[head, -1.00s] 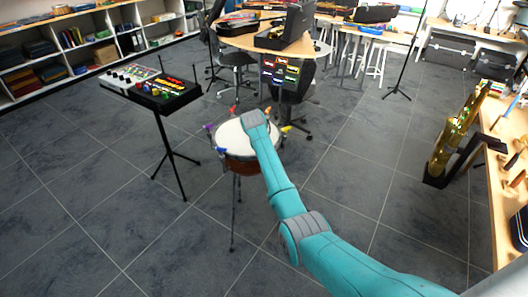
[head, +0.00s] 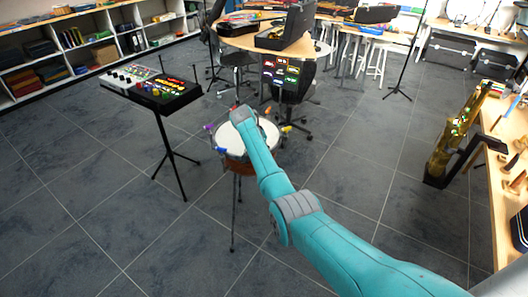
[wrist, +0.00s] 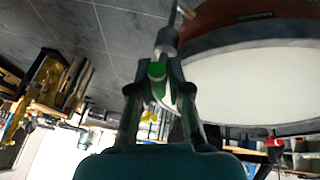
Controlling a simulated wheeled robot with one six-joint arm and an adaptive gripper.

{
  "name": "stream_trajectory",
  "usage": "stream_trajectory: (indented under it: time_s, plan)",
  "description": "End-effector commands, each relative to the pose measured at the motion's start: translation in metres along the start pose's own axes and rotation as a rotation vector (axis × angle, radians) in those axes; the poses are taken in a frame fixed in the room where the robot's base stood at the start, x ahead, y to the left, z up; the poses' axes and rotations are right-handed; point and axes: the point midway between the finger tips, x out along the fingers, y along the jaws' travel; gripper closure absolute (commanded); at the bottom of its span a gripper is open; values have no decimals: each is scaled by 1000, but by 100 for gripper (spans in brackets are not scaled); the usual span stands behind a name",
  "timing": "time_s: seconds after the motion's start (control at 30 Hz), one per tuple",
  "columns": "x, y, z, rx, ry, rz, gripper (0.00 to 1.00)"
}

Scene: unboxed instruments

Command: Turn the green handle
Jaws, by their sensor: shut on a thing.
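The green handle (wrist: 156,71) shows in the wrist view between the two fingers of my gripper (wrist: 159,75), which is shut on it. A grey metal rod fitting (wrist: 166,40) sits just beyond the handle, beside the drum. The drum (wrist: 262,85) has a white head and a brown-red shell, and fills the upper right of the wrist view. In the head view the drum (head: 228,138) stands on a thin stand, partly covered by my arm. My gripper and the green handle are hidden behind my arm there.
Purple (head: 209,127), blue (head: 221,150), and yellow (head: 286,129) handles stick out around the drum's rim. A mixer on a stand (head: 150,92) is to the left. A chair (head: 292,90) stands behind the drum. The floor in front is clear.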

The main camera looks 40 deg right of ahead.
Motion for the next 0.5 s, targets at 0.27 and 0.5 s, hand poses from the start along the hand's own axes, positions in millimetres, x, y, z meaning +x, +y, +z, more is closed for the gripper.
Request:
stream_trajectory:
  time_s: [0.27, 0.5]
  plan:
    - [1, 1, 0, 0, -2, 3, 100]
    - [1, 1, 0, 0, -2, 2, 57]
